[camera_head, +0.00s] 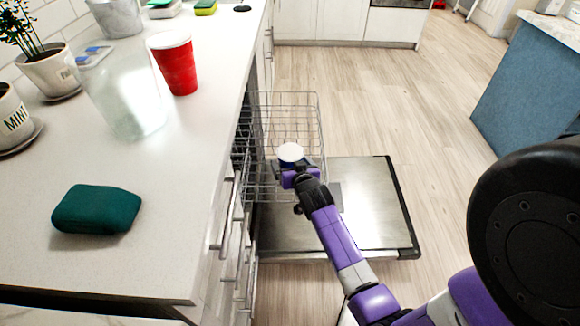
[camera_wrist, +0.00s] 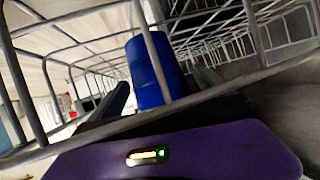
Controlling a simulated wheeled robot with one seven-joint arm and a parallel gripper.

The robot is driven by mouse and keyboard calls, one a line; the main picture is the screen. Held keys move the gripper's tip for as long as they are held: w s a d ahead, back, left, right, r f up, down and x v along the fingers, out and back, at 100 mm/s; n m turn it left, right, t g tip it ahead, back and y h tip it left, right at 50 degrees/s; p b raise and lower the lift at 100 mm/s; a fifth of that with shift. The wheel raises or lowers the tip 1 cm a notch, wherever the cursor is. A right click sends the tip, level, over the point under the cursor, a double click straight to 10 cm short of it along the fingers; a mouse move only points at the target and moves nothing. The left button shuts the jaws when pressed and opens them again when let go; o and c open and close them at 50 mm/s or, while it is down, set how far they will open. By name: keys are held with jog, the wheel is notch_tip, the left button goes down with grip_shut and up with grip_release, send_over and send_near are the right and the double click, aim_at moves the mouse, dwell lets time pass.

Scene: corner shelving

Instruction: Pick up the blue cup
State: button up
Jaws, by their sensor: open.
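The blue cup (camera_head: 291,154) shows a pale round top and a blue rim in the head view, at the wire dishwasher rack. In the wrist view the blue cup (camera_wrist: 152,68) stands slightly tilted in the picture, seen through the rack wires. My gripper (camera_head: 297,168) is right at the cup in the head view and hides its lower part. In the wrist view my gripper (camera_wrist: 163,86) is open, with one dark finger on each side of the cup. I cannot tell whether either finger touches it.
The wire rack (camera_head: 300,98) stands above the open dishwasher door (camera_head: 372,205); its wires cross close to my gripper. Floor beyond is clear.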

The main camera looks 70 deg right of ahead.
jog(key=shift+x, duration=0.85)
jog(key=shift+c, duration=0.4)
jog(key=c, duration=1.4)
jog(key=shift+r, duration=0.2)
jog(key=shift+c, duration=0.2)
